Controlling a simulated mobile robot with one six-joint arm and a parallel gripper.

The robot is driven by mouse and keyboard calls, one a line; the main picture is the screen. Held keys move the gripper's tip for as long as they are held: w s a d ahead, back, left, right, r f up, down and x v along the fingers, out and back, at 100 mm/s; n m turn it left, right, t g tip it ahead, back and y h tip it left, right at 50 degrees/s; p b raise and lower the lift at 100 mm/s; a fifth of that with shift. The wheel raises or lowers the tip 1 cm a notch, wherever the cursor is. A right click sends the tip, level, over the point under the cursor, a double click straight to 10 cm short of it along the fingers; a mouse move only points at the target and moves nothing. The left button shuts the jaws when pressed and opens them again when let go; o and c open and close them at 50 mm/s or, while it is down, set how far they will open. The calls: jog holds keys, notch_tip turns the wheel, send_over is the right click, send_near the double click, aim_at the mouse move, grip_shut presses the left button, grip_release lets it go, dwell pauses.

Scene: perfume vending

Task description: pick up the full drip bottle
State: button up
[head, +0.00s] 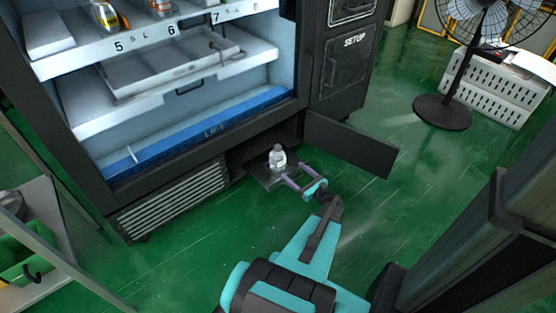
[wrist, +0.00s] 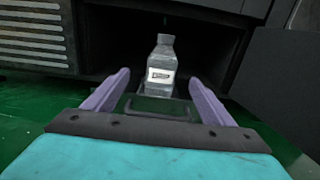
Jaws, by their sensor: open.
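A clear bottle with a white label (head: 278,158) stands upright on a dark tray (head: 262,174) at the low opening of the vending machine. In the wrist view the bottle (wrist: 161,68) stands ahead, between the lines of my two purple fingers. My gripper (head: 296,180) is open and empty, with its fingers pointing at the bottle from the front right. In the wrist view my gripper (wrist: 158,85) has one finger to each side of the bottle's lower part. I cannot tell whether the fingertips reach alongside it. How full the bottle is cannot be made out.
The vending machine's open dark flap (head: 350,145) stands out to the right of the opening. A vent grille (head: 175,200) is to the left. A fan (head: 442,110) and white crates (head: 490,85) stand at the far right. Green floor (head: 400,205) is free around my arm.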

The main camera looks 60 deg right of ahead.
aim_at(282, 160)
jog(key=b+x, duration=0.1)
jog(key=x, duration=0.7)
jog(key=shift+w+d+f+b, duration=0.1)
jog(key=shift+w+b, duration=0.15)
jog(key=shift+b, duration=0.15)
jog(key=shift+w+d+b, duration=0.35)
jog(key=shift+w+d, duration=0.05)
jog(key=shift+w, duration=0.2)
jog(key=shift+b+x, duration=0.65)
jog(key=shift+x, duration=1.25)
jog(key=shift+d, duration=0.1)
jog(key=c, duration=1.5)
